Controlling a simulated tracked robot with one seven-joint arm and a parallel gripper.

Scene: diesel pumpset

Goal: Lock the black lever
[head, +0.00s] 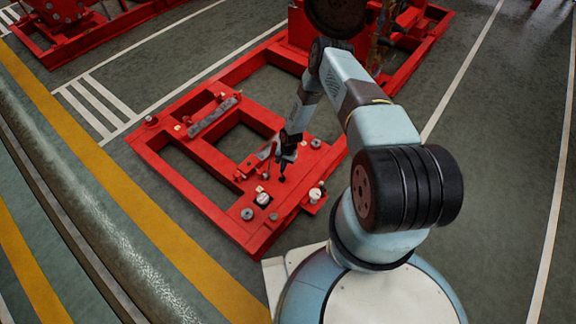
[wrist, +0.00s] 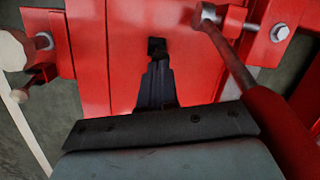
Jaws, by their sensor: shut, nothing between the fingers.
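My gripper (head: 286,160) points down over the near right part of the red frame in the head view. In the wrist view my gripper (wrist: 158,72) shows as dark fingers close together, with nothing seen between them. A small black piece (wrist: 157,45) stands just past the fingertips against the red plate; it may be the black lever, but I cannot tell for sure, nor whether the fingers touch it. A lever with a grey rod (wrist: 230,55) and a red lower part slants along the right of the wrist view, beside the fingers and apart from them.
The red base frame (head: 185,190) has open bays and several bolts and fittings. A white round knob (head: 263,199) and a pale fitting (head: 315,194) sit nearby. A bolt head (wrist: 279,32) is at the upper right of the wrist view. Green floor surrounds the frame.

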